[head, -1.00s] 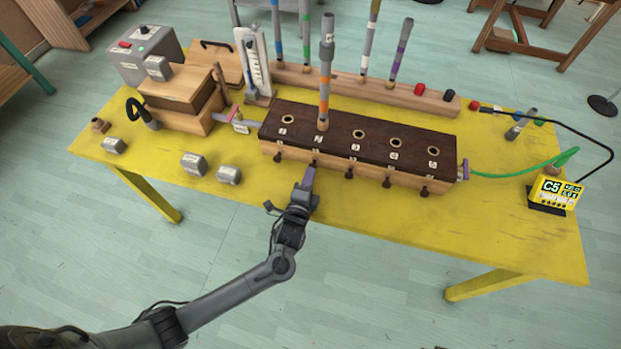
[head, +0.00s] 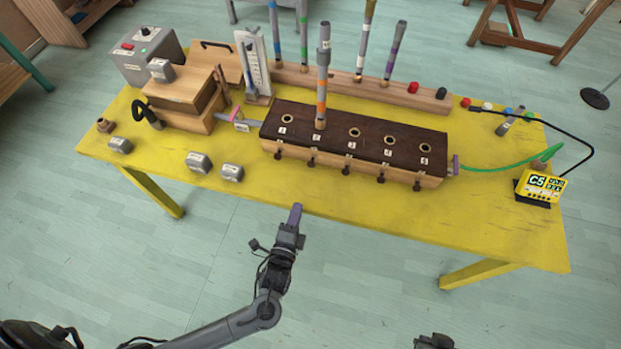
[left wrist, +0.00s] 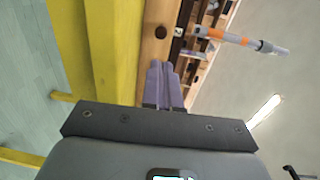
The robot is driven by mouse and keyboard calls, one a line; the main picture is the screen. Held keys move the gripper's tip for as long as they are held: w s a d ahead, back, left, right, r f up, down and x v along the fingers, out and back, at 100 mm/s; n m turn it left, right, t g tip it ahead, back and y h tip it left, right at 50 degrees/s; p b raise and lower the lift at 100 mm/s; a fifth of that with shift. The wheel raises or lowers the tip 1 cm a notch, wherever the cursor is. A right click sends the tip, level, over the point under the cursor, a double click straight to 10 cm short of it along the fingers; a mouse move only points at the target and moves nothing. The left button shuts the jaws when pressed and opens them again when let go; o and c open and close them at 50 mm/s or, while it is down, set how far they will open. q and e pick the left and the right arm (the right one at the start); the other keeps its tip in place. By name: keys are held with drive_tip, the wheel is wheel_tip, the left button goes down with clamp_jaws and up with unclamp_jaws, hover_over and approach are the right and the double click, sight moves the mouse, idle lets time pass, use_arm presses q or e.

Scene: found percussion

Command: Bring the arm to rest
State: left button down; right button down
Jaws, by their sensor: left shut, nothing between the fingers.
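My left gripper (head: 296,212) has purple fingers and is at the table's front edge, in front of the wooden pipe chest (head: 345,165). Its fingers are together with nothing between them, as the left wrist view also shows (left wrist: 164,84). It is clear of the chest's row of dark front knobs. My left arm reaches up from the bottom of the head view. A dark part, probably of my right arm, shows at the bottom edge; no right fingers are visible.
A grey pipe with an orange band (head: 323,85) stands upright in the chest. Grey blocks (head: 198,162) lie on the yellow table (head: 400,225) at left. A yellow tuner (head: 540,187) sits at right. More pipes stand in a rack (head: 345,82) behind. The floor in front is clear.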

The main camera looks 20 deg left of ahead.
use_arm(q)
drive_tip(key=s+a+r+n+g+h+p, duration=0.1)
drive_tip(key=s+a+r+n+g+h, duration=0.15)
drive_tip(key=s+n+g, duration=0.55)
drive_tip(key=s+a+r+n+g+h+p, duration=0.1)
drive_tip(key=s+r+n+g, duration=0.4)
drive_tip(key=s, duration=0.5)
wheel_tip(320, 180, up, 31)
drive_tip(key=p, duration=3.1)
drive_tip(key=shift+w+d+n, duration=0.15)
drive_tip(key=shift+w+n, duration=0.15)
drive_tip(key=shift+n, duration=0.1)
drive_tip(key=shift+f, duration=0.15)
